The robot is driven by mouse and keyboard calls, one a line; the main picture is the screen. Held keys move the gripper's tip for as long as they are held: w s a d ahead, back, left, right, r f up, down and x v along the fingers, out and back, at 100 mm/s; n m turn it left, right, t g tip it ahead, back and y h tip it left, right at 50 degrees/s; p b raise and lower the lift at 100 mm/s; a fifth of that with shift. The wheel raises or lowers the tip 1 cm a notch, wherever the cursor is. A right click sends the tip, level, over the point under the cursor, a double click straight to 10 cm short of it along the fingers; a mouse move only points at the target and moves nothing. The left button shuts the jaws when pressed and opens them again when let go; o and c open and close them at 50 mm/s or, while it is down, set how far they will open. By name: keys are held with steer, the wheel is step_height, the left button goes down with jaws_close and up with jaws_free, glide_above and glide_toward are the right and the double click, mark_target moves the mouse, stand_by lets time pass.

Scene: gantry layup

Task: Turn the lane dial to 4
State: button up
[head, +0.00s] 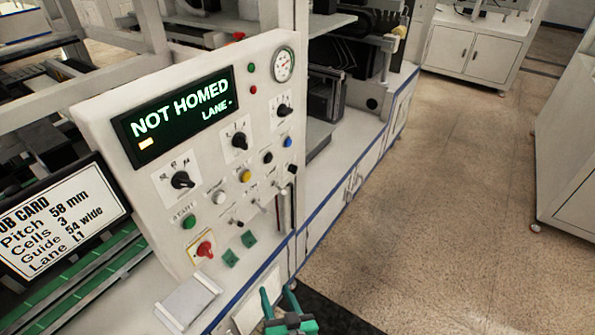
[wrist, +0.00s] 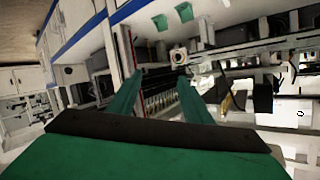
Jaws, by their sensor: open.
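A pale control panel (head: 225,90) fills the left middle of the head view. Its dark display (head: 180,115) reads "NOT HOMED" and "LANE -". Three black rotary dials sit on it: a lower left dial (head: 182,180), a middle dial (head: 240,141) and an upper right dial (head: 284,111). Their labels are too small to read, so I cannot tell which is the lane dial. My gripper (head: 280,294) is at the bottom of the head view, below and apart from the panel, open and empty. Its green fingers also show in the wrist view, with no dial between them.
Coloured buttons, small switches and a red knob (head: 205,249) crowd the panel below the dials. A gauge (head: 284,64) is at its top right. A job card (head: 60,218) at left reads "Lane L1". A pale ledge (head: 190,302) juts out below. Open floor (head: 440,200) lies right.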

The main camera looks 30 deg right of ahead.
steer(key=w+d+r, duration=0.7)
steer(key=d, duration=0.2)
steer(key=n+t+y, duration=0.2)
steer(key=n+y, duration=0.8)
steer(key=n, duration=0.1)
glide_toward(289, 111)
steer(key=x, duration=0.7)
steer(key=shift+w+a, duration=0.1)
steer(key=shift+w, duration=0.25)
steer(key=shift+m, duration=0.3)
steer(key=c, duration=1.1)
